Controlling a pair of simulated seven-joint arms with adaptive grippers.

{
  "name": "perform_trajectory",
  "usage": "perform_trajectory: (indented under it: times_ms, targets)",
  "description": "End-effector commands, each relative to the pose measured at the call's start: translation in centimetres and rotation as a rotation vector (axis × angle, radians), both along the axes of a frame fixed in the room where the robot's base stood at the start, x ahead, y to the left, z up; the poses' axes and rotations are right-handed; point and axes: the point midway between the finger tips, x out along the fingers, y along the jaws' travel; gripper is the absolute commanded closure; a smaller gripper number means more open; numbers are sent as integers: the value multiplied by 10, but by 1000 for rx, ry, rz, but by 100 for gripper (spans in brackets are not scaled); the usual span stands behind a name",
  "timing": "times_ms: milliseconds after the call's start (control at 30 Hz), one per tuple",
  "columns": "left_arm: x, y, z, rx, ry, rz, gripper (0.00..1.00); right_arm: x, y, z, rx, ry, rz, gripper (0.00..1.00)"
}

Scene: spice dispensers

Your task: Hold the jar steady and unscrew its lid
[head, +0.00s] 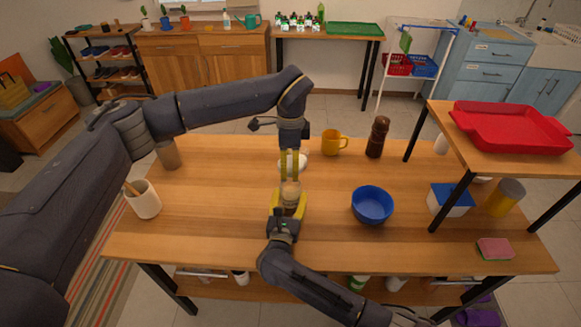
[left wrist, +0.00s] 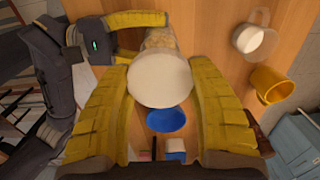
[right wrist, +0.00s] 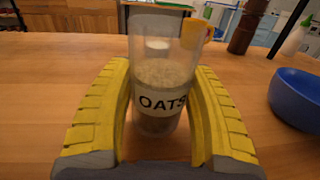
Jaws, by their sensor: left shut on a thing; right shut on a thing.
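The jar (right wrist: 165,82) is clear, labelled OATS and partly filled with oats; it stands upright on the table. My right gripper (head: 288,207) is shut around its body from the near side, one yellow finger on each side in the right wrist view (right wrist: 160,125). My left gripper (head: 290,172) comes down from above. In the left wrist view its fingers (left wrist: 160,95) are shut on the round white lid (left wrist: 160,80). The jar's oats (left wrist: 160,40) show just behind the lid.
A blue bowl (head: 371,205) stands to the right. An orange mug (head: 334,142) and a brown mill (head: 377,137) stand behind. A white vessel (left wrist: 256,40) is close beyond the jar. A utensil cup (head: 142,199) is at left. A raised shelf (head: 470,133) borders the right.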

Motion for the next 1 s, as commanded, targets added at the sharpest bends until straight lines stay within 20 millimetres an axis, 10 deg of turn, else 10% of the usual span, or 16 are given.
perform_trajectory:
  times_ms: [33, 67, 267, 667, 1000]
  targets:
    - [0, 0, 0, 0, 0, 0, 78, 0, 0, 0, 0, 0, 0, 100]
    - [0, 0, 0, 0, 0, 0, 78, 0, 0, 0, 0, 0, 0, 42]
    - [0, 0, 0, 0, 0, 0, 78, 0, 0, 0, 0, 0, 0, 18]
    - [0, 0, -1, 0, 0, 0, 78, -8, 2, -1, 1, 2, 1, 18]
    - [0, 0, -1, 0, 0, 0, 78, -61, 11, -1, 3, 4, 1, 18]
